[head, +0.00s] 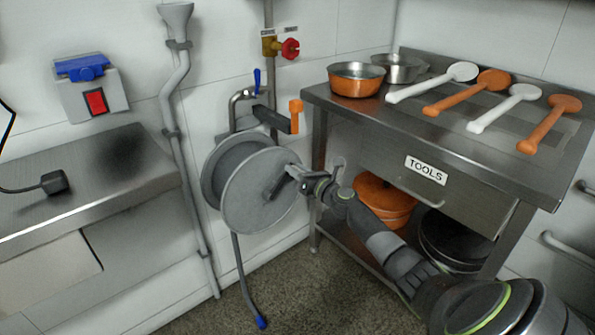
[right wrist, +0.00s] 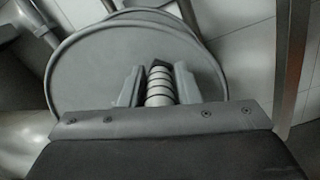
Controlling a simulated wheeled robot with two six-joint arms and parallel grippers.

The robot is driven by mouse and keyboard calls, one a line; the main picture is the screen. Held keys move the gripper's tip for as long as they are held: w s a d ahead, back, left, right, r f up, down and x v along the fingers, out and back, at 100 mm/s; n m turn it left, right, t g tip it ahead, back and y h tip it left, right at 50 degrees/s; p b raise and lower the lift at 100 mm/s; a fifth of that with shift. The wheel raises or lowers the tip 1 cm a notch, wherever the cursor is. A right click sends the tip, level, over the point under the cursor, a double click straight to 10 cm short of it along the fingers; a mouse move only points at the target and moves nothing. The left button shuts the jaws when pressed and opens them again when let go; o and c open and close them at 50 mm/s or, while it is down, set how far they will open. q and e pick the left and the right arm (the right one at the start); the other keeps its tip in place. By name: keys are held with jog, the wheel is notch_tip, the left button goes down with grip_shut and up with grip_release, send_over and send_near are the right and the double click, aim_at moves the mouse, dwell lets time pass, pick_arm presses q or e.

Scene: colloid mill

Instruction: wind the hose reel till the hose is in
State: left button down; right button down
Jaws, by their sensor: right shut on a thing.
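The grey hose reel (head: 262,190) is mounted at the wall in the middle of the head view. Its round front disc fills much of the right wrist view (right wrist: 100,70). The grey hose (head: 241,270) hangs from under the reel to near the floor and ends in a blue tip (head: 261,321). My right gripper (head: 300,178) is at the front of the disc. In the right wrist view its fingers (right wrist: 159,88) are shut on a ribbed grey handle (right wrist: 159,86). The handle's link to the disc is partly hidden by the gripper. My left gripper is not in view.
A steel table (head: 465,150) with ladles and pans stands right of the reel, close to my right arm. A steel counter (head: 100,180) is at the left.

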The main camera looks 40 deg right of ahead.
jog(key=shift+s+f, duration=0.15)
jog(key=shift+f, duration=0.4)
jog(key=c, duration=1.2)
grip_release()
jog(key=shift+a, duration=0.1)
jog(key=shift+r, duration=0.15)
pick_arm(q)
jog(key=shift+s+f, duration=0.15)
pick_arm(e)
jog(key=shift+r, duration=0.1)
jog(key=shift+s, duration=0.15)
pick_arm(q)
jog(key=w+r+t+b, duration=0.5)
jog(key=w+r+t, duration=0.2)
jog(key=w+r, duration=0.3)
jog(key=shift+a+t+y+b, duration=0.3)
jog(key=shift+b, duration=0.05)
pick_arm(e)
jog(key=shift+s+d, duration=0.25)
jog(key=shift+s, duration=2.55)
jog(key=shift+s+d, duration=0.2)
jog(key=shift+s, duration=2.65)
jog(key=shift+s+d, duration=0.25)
jog(key=shift+s, duration=2.55)
